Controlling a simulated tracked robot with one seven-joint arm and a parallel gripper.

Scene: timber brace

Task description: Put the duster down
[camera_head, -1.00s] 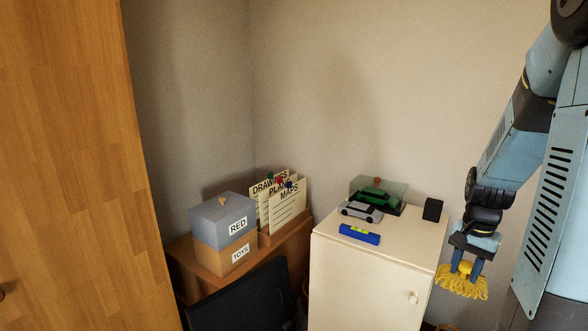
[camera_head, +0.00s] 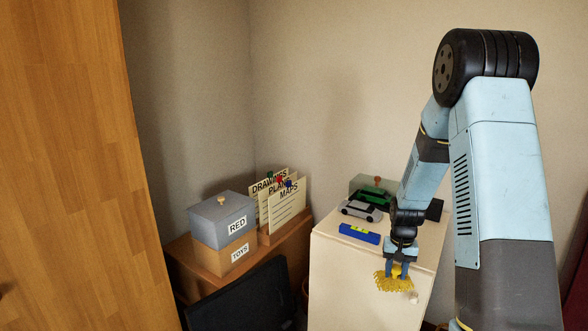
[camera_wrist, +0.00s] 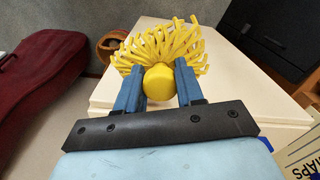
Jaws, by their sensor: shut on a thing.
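The yellow duster (camera_head: 394,282) hangs from my gripper (camera_head: 397,270), its strands pointing down, in front of the white cabinet's (camera_head: 340,262) top front edge in the head view. In the wrist view the duster (camera_wrist: 160,48) shows its round yellow handle end between the two blue fingers of my gripper (camera_wrist: 160,84), with strands fanned out beyond. The gripper is shut on the handle. From the head view I cannot tell whether the strands touch the cabinet.
On the cabinet top are a silver toy car (camera_head: 361,210), a blue level (camera_head: 360,233), a green car under a clear cover (camera_head: 372,192) and a black block (camera_head: 435,209), partly behind my arm. Left are a grey RED box (camera_head: 222,218), file cards (camera_head: 287,208) and a dark screen (camera_head: 245,300).

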